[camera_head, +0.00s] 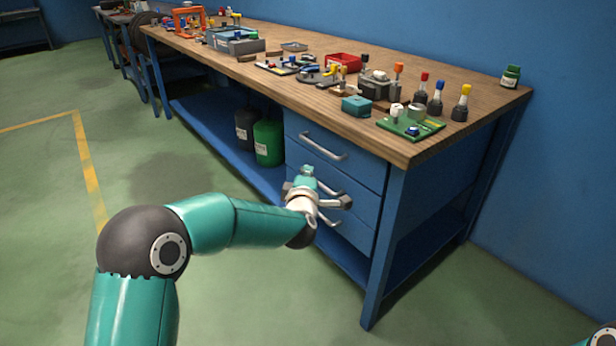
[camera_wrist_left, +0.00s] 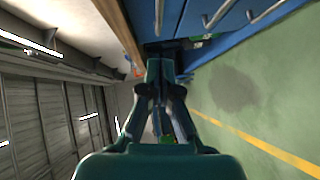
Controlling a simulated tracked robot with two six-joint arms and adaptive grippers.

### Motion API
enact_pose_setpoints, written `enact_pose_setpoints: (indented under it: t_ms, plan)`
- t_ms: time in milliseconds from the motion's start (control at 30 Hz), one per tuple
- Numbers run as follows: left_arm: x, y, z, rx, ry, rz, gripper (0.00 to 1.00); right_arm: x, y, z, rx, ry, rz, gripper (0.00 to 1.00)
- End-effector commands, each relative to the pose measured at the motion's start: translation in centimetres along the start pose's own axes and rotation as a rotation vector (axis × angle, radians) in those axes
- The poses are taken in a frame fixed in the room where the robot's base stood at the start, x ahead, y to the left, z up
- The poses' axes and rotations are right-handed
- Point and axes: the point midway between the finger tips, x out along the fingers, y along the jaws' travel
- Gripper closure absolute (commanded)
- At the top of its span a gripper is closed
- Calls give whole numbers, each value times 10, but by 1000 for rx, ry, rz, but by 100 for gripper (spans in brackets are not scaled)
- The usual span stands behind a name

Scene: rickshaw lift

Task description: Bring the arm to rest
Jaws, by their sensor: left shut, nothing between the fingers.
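My left arm comes in from the lower left in the head view. Its left gripper (camera_head: 308,174) is in front of the drawers of the blue workbench (camera_head: 395,225), below the tabletop. The gripper is shut and empty. In the left wrist view the closed fingers (camera_wrist_left: 160,68) point away from the camera, with nothing visible between them. Whether the gripper touches the drawer front cannot be told. Only a small teal piece of my other arm shows at the bottom right corner; the right gripper is out of view.
The wooden tabletop (camera_head: 330,95) carries several tools, bottles and small boxes, including a red bin (camera_head: 343,61) and a green board (camera_head: 410,127). Drawer handles (camera_head: 323,147) stick out near the gripper. A green canister (camera_head: 268,143) stands on the lower shelf. The green floor at left is clear.

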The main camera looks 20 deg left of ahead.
Motion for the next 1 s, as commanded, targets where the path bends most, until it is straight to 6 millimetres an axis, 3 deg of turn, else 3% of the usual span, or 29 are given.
enact_pose_setpoints:
  t_ms: [133, 233, 367, 467, 600, 667, 800, 900, 1000]
  plan:
    - [-6, -4, -7, -1, 10, -6, 100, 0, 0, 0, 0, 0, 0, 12]
    - [0, -25, -21, 2, 33, -37, 100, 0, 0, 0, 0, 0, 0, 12]
    - [0, -89, -35, 38, 40, -144, 100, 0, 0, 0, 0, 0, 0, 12]
    - [-16, -159, -35, 100, -8, -267, 100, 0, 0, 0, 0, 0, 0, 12]
    - [-60, -256, -23, 240, -155, -459, 100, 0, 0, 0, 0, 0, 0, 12]
    - [-86, -293, -16, 306, -237, -538, 100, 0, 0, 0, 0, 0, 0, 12]
    - [-162, -366, 4, 457, -475, -702, 100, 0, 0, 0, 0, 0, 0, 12]
    - [-220, -400, 17, 555, -661, -780, 100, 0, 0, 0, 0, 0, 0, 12]
    - [-269, -418, 28, 640, -836, -819, 100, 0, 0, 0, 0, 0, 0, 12]
